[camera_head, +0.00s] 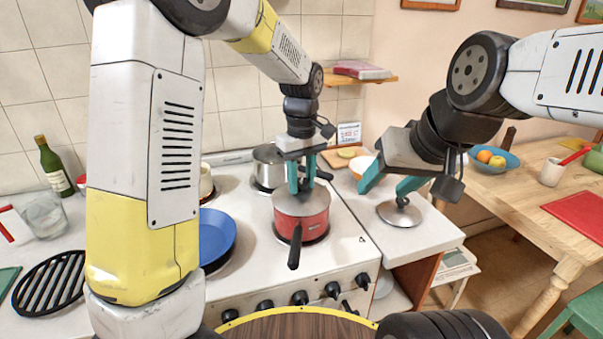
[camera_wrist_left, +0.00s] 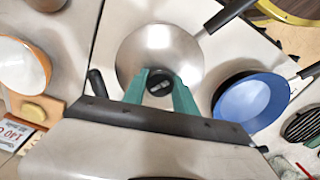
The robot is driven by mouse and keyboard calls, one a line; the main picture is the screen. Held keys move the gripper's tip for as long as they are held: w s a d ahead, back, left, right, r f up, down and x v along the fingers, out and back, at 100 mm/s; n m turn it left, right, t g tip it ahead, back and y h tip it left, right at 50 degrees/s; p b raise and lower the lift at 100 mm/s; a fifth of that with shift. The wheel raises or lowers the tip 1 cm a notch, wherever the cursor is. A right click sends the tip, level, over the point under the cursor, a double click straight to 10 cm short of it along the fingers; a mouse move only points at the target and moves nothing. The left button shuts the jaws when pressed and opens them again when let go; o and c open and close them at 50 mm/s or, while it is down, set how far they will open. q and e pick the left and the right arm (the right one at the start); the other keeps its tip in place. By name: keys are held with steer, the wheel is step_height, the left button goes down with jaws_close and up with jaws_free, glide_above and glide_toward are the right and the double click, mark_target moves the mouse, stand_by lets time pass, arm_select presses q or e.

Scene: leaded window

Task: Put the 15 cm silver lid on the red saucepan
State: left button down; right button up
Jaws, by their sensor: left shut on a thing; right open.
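The red saucepan (camera_head: 311,226) stands on the stove with its black handle pointing to the front. A silver lid (camera_head: 312,201) lies at its rim; it also shows in the left wrist view (camera_wrist_left: 140,48), covering the pan. I cannot tell whether it is fully seated. My left gripper (camera_head: 302,187) is above the pan, its green fingers shut on the lid's black knob (camera_wrist_left: 160,83). My right gripper (camera_head: 388,186) is open and empty above a second silver lid (camera_head: 400,215), which lies on the counter to the right. No size marking is legible on either lid.
A steel pot (camera_head: 268,168) stands behind the red saucepan, and a blue frying pan (camera_head: 216,236) is to its left. A bowl (camera_wrist_left: 18,62) stands on the board at the back right. The wooden table (camera_head: 515,200) is further right.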

stand_by(0.3)
arm_select(q)
steer(key=c, duration=0.9)
jaws_free()
steer(key=o, duration=0.6)
steer(key=shift+r, duration=0.1)
steer(key=shift+r, duration=3.4)
